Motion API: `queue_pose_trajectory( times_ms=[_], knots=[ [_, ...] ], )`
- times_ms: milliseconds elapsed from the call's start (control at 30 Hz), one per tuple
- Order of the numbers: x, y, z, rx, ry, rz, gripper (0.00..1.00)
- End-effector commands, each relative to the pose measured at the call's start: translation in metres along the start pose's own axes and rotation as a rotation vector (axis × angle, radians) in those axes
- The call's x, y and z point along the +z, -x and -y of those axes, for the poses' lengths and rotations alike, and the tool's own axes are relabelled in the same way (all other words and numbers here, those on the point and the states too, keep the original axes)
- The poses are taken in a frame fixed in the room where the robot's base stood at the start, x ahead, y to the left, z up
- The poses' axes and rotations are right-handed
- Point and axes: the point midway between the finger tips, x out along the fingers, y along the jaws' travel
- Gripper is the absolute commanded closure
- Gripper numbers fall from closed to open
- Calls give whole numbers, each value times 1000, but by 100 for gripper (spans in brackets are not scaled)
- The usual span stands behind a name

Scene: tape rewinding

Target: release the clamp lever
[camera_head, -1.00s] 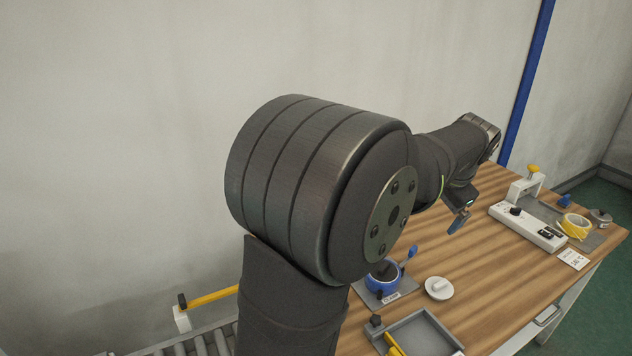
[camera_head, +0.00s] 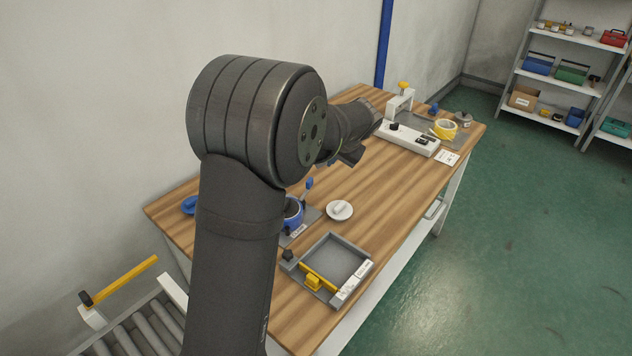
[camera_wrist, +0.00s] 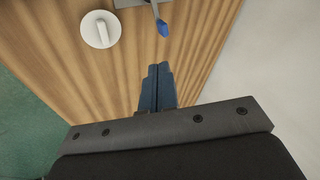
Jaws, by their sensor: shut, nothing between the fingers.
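The clamp (camera_head: 293,214) is a blue round body on a grey labelled plate, partly hidden behind my arm in the head view. Its lever (camera_head: 308,187) sticks up with a blue tip. In the wrist view the blue lever tip (camera_wrist: 162,28) shows at the top, on a thin grey stem cut off by the frame edge. My gripper (camera_wrist: 159,68) has its dark blue fingers together, with nothing between them. They are apart from the lever, whose tip lies just beyond the fingertips in the picture. In the head view the fingers are mostly hidden by my arm.
A white round dish with a knob (camera_head: 339,210) sits beside the clamp. A grey tray with a yellow handle (camera_head: 361,258) is at the near edge. A white device (camera_head: 409,139) and a yellow tape roll (camera_head: 445,129) stand at the far end. The middle of the wooden table (camera_head: 390,195) is clear.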

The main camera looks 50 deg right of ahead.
Motion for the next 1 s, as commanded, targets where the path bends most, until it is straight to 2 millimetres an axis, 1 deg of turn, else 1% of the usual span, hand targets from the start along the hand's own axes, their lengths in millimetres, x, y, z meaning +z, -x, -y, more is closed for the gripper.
queue_pose_trajectory(
  times_ms=[33, 100, 200, 300, 433, 833, 933, 1000],
  knots=[
    [-1, -15, -12, -12, 19, -5, 100],
    [-3, -30, -24, -26, 54, -22, 100],
    [-5, -48, -39, -39, 93, -44, 100],
    [-6, -59, -49, -44, 120, -58, 100],
    [-7, -66, -55, -46, 136, -68, 100],
    [-7, -68, -56, -46, 140, -69, 100],
    [-7, -76, -55, -46, 140, -68, 100],
    [-7, -86, -55, -46, 140, -66, 100]
  ],
)
